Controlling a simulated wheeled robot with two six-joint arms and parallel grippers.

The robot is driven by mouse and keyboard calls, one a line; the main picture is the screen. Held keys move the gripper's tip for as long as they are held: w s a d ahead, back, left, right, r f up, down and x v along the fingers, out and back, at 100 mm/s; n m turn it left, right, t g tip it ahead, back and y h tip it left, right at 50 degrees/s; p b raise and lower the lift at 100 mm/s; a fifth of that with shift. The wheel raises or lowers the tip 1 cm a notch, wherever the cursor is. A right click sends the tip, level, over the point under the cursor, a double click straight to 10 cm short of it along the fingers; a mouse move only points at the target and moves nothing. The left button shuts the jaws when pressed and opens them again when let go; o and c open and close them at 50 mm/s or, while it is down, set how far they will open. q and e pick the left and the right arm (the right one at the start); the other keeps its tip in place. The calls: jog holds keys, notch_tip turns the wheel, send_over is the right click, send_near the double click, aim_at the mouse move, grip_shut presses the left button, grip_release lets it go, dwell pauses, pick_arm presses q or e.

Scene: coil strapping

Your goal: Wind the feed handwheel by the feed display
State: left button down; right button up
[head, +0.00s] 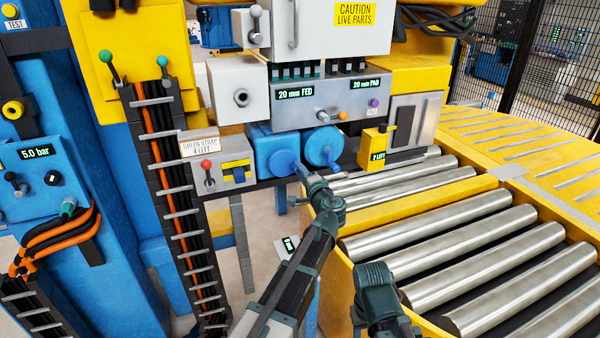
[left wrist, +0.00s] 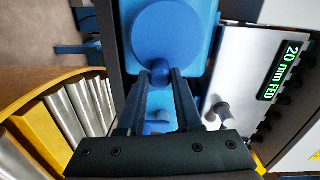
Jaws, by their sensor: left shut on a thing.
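The feed handwheel is the left of two blue round wheels (head: 276,154), below the "20 mm FED" display (head: 296,93). My left gripper (head: 304,174) reaches the handle from the lower right. In the left wrist view its fingers (left wrist: 161,77) are shut on the handle, one on each side. Part of my right arm shows at the bottom of the head view; its fingers do not show.
A second blue handwheel (head: 321,146) with its own handle is close on the right. A grey panel (head: 325,115) with knobs is above. A red-knobbed lever box (head: 208,175) is at left, a yellow "2 LIFT" box (head: 373,148) at right. Steel rollers (head: 440,225) lie at lower right.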

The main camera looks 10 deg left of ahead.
pick_arm(q)
jog(key=shift+r+n, duration=0.25)
jog(key=shift+n, duration=0.35)
jog(key=c, duration=0.6)
grip_release()
jog(key=shift+s, duration=0.1)
